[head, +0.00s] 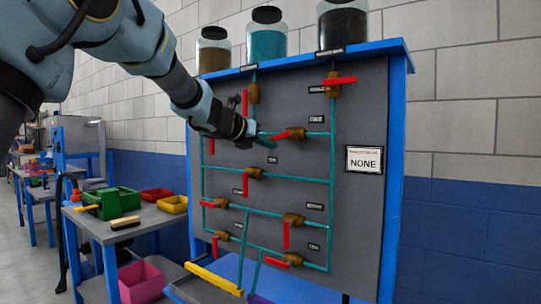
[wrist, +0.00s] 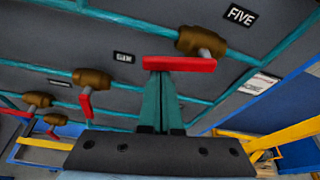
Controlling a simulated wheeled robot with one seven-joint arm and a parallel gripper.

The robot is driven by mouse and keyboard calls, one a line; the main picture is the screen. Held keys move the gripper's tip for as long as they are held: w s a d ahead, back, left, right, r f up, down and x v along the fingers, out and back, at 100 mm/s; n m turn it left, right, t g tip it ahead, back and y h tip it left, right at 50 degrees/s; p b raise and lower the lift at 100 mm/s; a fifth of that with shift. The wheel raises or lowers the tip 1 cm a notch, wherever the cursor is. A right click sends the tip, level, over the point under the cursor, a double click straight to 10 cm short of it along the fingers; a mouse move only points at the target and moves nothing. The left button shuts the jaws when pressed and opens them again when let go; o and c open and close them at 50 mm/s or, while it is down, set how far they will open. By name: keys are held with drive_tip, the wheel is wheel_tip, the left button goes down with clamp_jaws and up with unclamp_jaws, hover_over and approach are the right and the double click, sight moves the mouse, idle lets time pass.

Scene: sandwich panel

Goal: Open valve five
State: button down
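Valve five has a brown body (wrist: 200,41) and a red handle (wrist: 180,64), and the FIVE label (wrist: 240,15) sits up and right of it in the wrist view. Its handle lies roughly level, pointing left from the body. In the head view, the valve beside my gripper (head: 252,130) appears to be this one, with its red handle (head: 282,136) just right of the fingertips. In the wrist view, my gripper's teal fingers (wrist: 164,76) are together, with their tips at the handle's lower edge. Nothing shows between them; whether they touch the handle is unclear.
The grey panel (head: 355,215) carries teal pipes and several other red-handled valves. Three jars, including a teal one (head: 267,40), stand on top. A sign reading NONE (head: 364,160) is at right. A side table (head: 140,225) with bins stands left.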

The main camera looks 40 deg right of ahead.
drive_tip(key=shift+w+r+m+t+b, duration=0.2)
drive_tip(key=shift+r+m+t+b, duration=0.35)
drive_tip(key=shift+m, duration=0.35)
drive_tip(key=shift+r, duration=0.1)
drive_tip(key=shift+s, duration=0.1)
wheel_tip(320, 180, down, 5)
drive_tip(key=s+b, duration=0.1)
drive_tip(key=b, duration=0.3)
drive_tip(key=v, duration=1)
drive_tip(key=shift+r+b, duration=0.3)
drive_tip(key=shift+r, duration=0.1)
